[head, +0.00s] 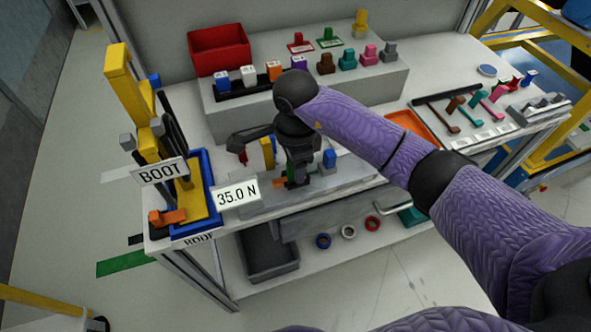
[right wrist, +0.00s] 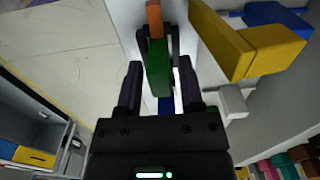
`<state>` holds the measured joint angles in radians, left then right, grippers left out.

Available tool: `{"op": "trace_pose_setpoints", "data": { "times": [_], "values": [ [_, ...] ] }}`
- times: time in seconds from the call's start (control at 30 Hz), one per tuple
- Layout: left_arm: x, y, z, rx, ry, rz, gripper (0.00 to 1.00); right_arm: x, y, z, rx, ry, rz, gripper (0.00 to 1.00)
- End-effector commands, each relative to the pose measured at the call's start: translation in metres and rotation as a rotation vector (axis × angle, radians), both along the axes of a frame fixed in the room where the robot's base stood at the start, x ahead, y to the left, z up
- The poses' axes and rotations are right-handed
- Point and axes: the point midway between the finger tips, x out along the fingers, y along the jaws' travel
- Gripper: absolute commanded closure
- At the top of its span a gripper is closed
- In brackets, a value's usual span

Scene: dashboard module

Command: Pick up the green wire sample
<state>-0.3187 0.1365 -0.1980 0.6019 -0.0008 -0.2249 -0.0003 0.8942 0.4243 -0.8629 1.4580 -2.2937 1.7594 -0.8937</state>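The green wire sample (right wrist: 158,70) appears in the right wrist view as an upright green block between my right gripper's fingers, with an orange piece (right wrist: 154,18) beyond it. My right gripper (right wrist: 159,82) is open, with a dark finger on each side and gaps to the green block. In the head view the right gripper (head: 297,180) points down over the grey bench fixture, beside a small green and orange patch (head: 282,177). My arm and gripper hide much of that spot. My left gripper is not in view.
A yellow block (head: 268,153) and a blue block (head: 329,159) stand close to the gripper; the yellow block (right wrist: 238,48) is also near in the wrist view. A blue tray (head: 207,166) with a BOOT sign and a 35.0 N sign (head: 238,193) stand left. A red bin (head: 219,50) is behind.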

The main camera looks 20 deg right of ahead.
Motion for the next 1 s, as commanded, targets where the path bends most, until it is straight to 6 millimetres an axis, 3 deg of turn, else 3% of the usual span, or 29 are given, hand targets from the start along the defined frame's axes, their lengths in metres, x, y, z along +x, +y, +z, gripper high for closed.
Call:
{"op": "trace_pose_setpoints", "data": {
  "times": [0.03, 0.2, 0.67, 1.0],
  "values": [
    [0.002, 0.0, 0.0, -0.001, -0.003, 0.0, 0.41, 0.0, 0.0, 0.0, 0.0, 0.0, 0.0, 0.64],
    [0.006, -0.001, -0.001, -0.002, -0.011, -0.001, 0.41, 0.0, 0.0, 0.0, 0.0, 0.0, 0.0, 1.0],
    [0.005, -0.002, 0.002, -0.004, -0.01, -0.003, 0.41, 0.0, 0.0, 0.006, 0.0, -0.001, 0.0, 1.0],
    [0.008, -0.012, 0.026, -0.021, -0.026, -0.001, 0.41, 0.001, 0.0, 0.089, -0.001, -0.005, -0.001, 1.0]
  ]
}}
